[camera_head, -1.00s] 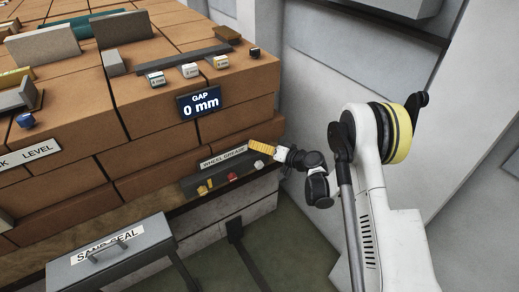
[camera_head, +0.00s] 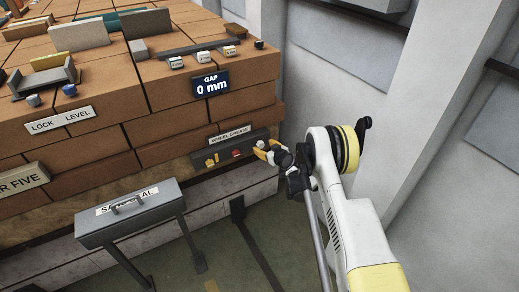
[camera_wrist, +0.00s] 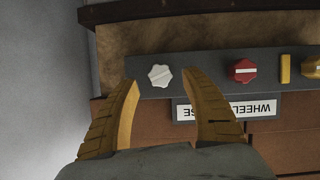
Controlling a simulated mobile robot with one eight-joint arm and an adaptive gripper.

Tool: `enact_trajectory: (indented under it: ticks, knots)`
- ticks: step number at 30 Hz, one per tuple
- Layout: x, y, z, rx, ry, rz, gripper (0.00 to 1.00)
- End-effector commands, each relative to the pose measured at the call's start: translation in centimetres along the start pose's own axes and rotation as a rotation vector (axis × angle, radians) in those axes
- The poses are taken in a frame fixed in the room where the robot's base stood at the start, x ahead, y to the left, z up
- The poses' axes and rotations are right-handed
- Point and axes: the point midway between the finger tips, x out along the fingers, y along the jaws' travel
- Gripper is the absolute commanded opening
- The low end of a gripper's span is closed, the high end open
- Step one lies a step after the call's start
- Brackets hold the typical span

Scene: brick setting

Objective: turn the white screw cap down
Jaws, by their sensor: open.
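The white screw cap (camera_wrist: 159,76), a small lobed knob, sits on a dark grey strip (camera_wrist: 205,70) in the wrist view. My gripper (camera_wrist: 163,84) is open, its two yellow fingers reaching up from below with the tips to either side of the cap's position in the picture. Nothing is between the fingers that I can see as gripped, and I cannot tell whether they touch the cap. In the head view my gripper (camera_head: 264,150) is at the right end of the strip, and its fingers hide the white cap.
A red cap (camera_wrist: 242,71) and a yellow bar (camera_wrist: 285,68) are on the same strip, to the right. A "WHEEL GREASE" label (camera_head: 230,136) is above the strip. A grey "SAND SEAL" stand (camera_head: 130,212) is at lower left. A "GAP 0 mm" display (camera_head: 210,84) is above.

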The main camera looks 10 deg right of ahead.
Motion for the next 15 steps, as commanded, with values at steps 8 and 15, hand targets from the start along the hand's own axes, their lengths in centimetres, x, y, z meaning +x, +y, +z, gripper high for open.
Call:
enact_trajectory:
  ticks: [8, 15]
  knots:
    - [3.1, 0.0, 0.1, 0.001, 0.000, 0.000, 0.55]
    - [3.2, 0.0, -0.1, 0.001, 0.000, 0.000, 0.55]
